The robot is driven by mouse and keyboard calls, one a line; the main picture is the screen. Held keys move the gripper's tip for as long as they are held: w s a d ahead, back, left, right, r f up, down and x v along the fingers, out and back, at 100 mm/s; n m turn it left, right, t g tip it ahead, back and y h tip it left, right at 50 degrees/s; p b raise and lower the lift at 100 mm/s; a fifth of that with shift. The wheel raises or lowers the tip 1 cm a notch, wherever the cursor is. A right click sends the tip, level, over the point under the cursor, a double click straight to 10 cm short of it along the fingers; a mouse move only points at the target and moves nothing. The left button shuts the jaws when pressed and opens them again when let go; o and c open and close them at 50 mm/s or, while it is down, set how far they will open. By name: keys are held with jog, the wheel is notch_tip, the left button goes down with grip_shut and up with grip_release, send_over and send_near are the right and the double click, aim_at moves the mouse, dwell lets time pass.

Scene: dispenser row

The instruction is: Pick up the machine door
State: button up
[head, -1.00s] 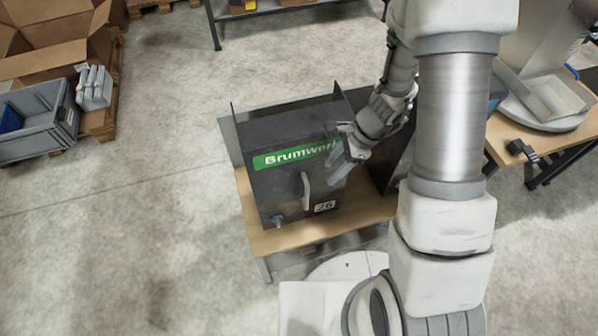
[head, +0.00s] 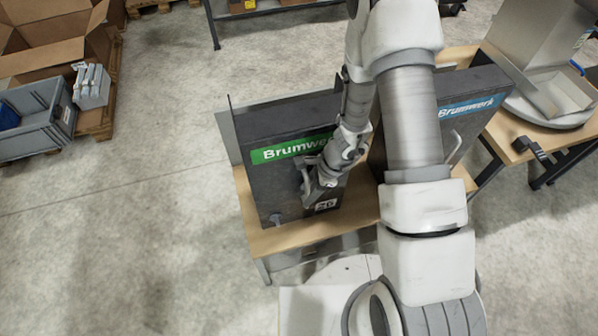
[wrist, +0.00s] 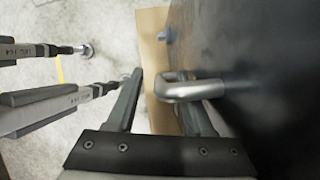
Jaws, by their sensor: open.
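The machine door is the dark front of the dispenser with the green "Brumwerk" label (head: 275,185), upright on a wooden bench top. Its pale bar handle (wrist: 190,88) sticks out from the dark face in the wrist view. My gripper (head: 310,184) is in front of this face at the handle, covering most of the handle in the head view. In the wrist view my gripper (wrist: 158,100) is open, with the handle's outer end between its two fingers. I cannot tell whether the fingers touch the handle.
A second dark dispenser with a blue label (head: 470,108) stands to the right, partly behind my arm. A small tap (head: 277,218) sits low on the green-labelled one. The bench top (head: 275,243) has a narrow bare front strip. Open concrete floor lies to the left.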

jog(key=shift+a+f, duration=0.1)
jog(key=shift+f, duration=0.1)
grip_shut()
jog(key=shift+w+r, duration=0.1)
dwell(1.2)
